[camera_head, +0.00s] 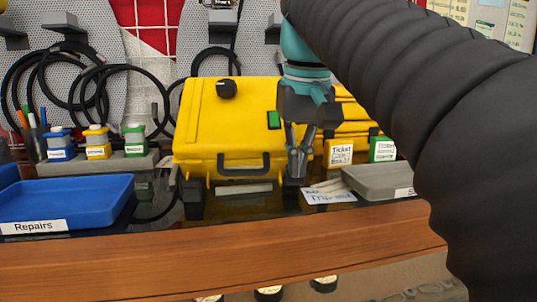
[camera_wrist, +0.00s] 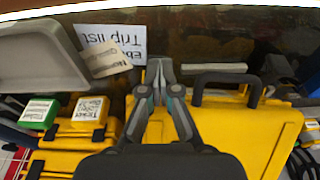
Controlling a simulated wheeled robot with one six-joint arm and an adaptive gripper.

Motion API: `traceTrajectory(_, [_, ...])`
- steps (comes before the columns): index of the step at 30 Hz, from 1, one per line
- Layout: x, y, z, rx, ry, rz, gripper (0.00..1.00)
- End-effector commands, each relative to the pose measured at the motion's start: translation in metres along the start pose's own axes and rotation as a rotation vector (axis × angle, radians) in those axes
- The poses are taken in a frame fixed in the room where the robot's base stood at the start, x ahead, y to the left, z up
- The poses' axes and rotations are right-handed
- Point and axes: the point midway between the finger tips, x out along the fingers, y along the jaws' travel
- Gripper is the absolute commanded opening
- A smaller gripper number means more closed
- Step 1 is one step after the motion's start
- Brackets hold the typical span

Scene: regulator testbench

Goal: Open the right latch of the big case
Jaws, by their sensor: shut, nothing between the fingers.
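The big yellow case (camera_head: 235,115) lies lid up on the bench, its black front handle (camera_head: 244,165) facing me. It also shows in the wrist view (camera_wrist: 245,130), with its handle (camera_wrist: 228,82). My gripper (camera_head: 297,176) points down in front of the case's front right corner, right of the handle. In the wrist view my gripper's fingertips (camera_wrist: 159,66) are together with nothing between them. The right latch is hidden behind or beside my fingers, so I cannot tell its state or whether I touch it.
Smaller yellow cases stand to the right, with a ticket box (camera_head: 341,152) and a green box (camera_head: 382,150). A grey tray (camera_head: 372,182) and a trip list paper (camera_head: 328,193) lie nearby. A blue Repairs tray (camera_head: 70,200) is at left. The wooden bench edge (camera_head: 220,248) runs in front.

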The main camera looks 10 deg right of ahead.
Motion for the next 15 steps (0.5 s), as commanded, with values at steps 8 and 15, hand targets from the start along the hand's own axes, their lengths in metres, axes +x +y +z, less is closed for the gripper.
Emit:
traceTrajectory(8, [-0.006,-0.001,0.001,0.0,-0.004,0.001,0.0])
traceTrajectory(15, [-0.017,-0.001,0.006,0.0,-0.002,0.001,0.0])
